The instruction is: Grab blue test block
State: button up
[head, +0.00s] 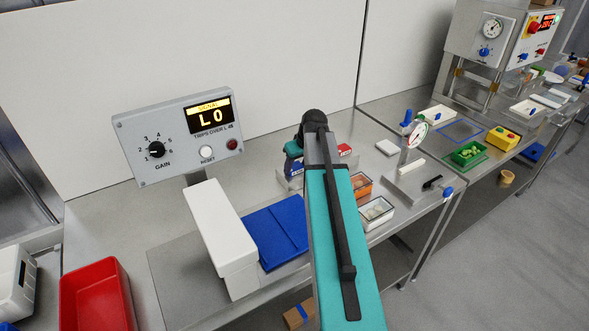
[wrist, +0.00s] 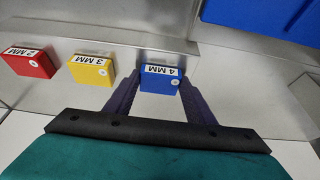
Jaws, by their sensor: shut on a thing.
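The blue test block (wrist: 160,80), labelled 4 MM, sits between the two fingers of my gripper (wrist: 160,84) in the wrist view. My gripper is shut on it. The block is at a metal rack or ledge; I cannot tell whether it is lifted clear. A yellow block (wrist: 92,70) labelled 3 MM and a red block (wrist: 29,62) labelled 2 MM stand to its left. In the head view my arm hides most of this spot, and a red block (head: 344,150) shows just right of the arm.
A blue surface (wrist: 265,15) lies beyond the rack at upper right. In the head view, a white machine housing (head: 220,235) and blue belt (head: 275,232) stand left of my arm, below a display panel reading L0 (head: 185,140). A red bin (head: 97,297) is at lower left.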

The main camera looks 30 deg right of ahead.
jog(key=shift+r, duration=0.25)
jog(key=shift+r+b, duration=0.7)
jog(key=shift+r, duration=0.35)
jog(key=s+d+r+b, duration=0.2)
jog(key=s+d+b, duration=0.2)
jog(key=s+d, duration=0.7)
jog(key=shift+d+r+b, duration=0.2)
jog(key=shift+b, duration=0.1)
jog(key=shift+s, duration=0.1)
jog(key=shift+a, duration=0.15)
